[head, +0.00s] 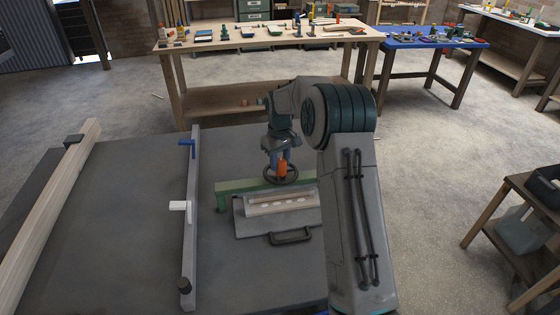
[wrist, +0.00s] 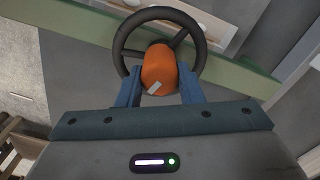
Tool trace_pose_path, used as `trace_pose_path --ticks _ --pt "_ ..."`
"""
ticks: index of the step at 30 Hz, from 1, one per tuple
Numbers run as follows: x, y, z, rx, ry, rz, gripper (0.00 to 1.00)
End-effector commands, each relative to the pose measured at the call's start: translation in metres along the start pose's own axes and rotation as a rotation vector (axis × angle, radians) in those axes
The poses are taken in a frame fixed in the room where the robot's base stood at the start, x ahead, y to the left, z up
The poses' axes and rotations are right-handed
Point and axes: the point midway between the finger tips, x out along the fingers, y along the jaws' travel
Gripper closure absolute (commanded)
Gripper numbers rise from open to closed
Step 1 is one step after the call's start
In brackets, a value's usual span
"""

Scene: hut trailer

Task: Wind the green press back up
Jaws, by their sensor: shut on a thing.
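The green press shows as a green beam (head: 235,186) at the middle of the grey table, with a dark handwheel (head: 291,175) above it. The beam also shows in the wrist view (wrist: 88,33). My gripper (head: 282,166) comes down from above at the wheel. In the wrist view its blue fingers (wrist: 159,80) are shut on an orange knob (wrist: 158,66) at the near side of the wheel rim (wrist: 122,38). Under the beam lies a grey plate (head: 258,229) with a pale slotted piece (head: 282,204) on it. My arm hides the right end of the press.
A grey rail (head: 191,245) with a blue lever (head: 187,143) and a white block (head: 180,206) stands left of the press. A long wooden beam (head: 48,215) lies at the far left. A dark handle (head: 291,236) sits in front of the plate. The table between is clear.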

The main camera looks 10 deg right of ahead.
Motion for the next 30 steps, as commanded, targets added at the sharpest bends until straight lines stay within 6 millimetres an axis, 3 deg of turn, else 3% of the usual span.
trace_pose_path --ticks 4,5,7,16,20,30 --pt "-0.001 0.001 0.0 0.001 0.002 0.002 0.89" --pt "-0.001 0.001 0.0 0.001 0.002 0.002 0.64" --pt "-0.001 0.001 0.0 0.002 0.002 0.002 0.45" --pt "-0.002 0.0 0.0 0.002 0.001 0.001 0.45" --pt "-0.011 0.001 -0.001 0.002 0.004 0.002 0.45" --pt "-0.084 0.001 -0.001 0.002 0.006 0.003 0.45"
